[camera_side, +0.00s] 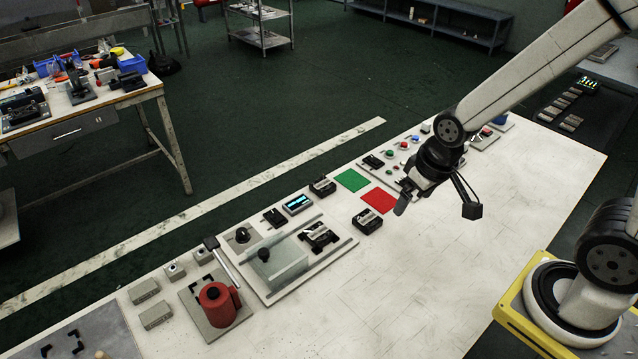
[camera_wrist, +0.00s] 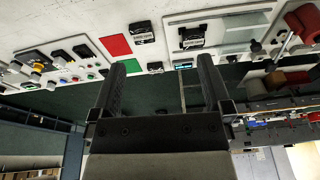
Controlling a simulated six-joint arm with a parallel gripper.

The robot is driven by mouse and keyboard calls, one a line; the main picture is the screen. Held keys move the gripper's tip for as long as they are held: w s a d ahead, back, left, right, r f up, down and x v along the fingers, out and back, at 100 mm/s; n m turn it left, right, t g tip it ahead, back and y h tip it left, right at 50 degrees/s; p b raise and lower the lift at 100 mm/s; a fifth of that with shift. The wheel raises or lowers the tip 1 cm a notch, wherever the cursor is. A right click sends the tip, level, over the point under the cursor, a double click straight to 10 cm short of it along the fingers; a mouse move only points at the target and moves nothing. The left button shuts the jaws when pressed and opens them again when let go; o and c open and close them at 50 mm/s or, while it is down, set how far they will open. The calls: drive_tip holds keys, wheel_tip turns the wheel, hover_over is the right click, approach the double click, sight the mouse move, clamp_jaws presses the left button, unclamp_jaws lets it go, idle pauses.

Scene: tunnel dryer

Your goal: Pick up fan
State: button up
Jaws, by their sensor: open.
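No part is plainly marked as the fan. Small dark box-shaped units that could be it stand on the white bench. One (camera_side: 367,221) is beside the red square, and it also shows in the wrist view (camera_wrist: 142,32). Another (camera_side: 322,187) is left of the green square, and a third (camera_side: 319,235) sits in the grey fixture, also in the wrist view (camera_wrist: 192,38). My gripper (camera_side: 405,200) is above the bench, right of the red square, apart from these units. In the wrist view its fingers (camera_wrist: 162,66) are wide apart with nothing between them.
A red square (camera_side: 378,200) and green square (camera_side: 352,180) lie side by side. The fixture plate (camera_side: 283,290) has a clear cover, and a red device (camera_side: 217,303) stands nearby. A button panel (camera_side: 397,157) lies behind my gripper. The bench's front right is clear.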

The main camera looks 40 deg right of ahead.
drive_tip(key=w+a+f+m+g, duration=0.1)
drive_tip(key=w+f+m, duration=0.1)
drive_tip(key=w+m, duration=0.25)
drive_tip(key=w+a+f+m, duration=0.2)
drive_tip(key=w+m, duration=0.1)
drive_tip(key=w, duration=0.3)
drive_tip(key=m+g, duration=0.2)
drive_tip(key=m, duration=0.7)
hover_over(318, 232)
drive_tip(key=f, duration=0.8)
drive_tip(key=shift+d+f, duration=0.25)
drive_tip(key=shift+f, duration=0.05)
drive_tip(key=shift+w+a+f+m, duration=0.15)
drive_tip(key=shift+f+m, duration=0.1)
drive_tip(key=shift+m, duration=0.2)
drive_tip(key=shift+f, duration=1.3)
drive_tip(key=shift+f, duration=2.6)
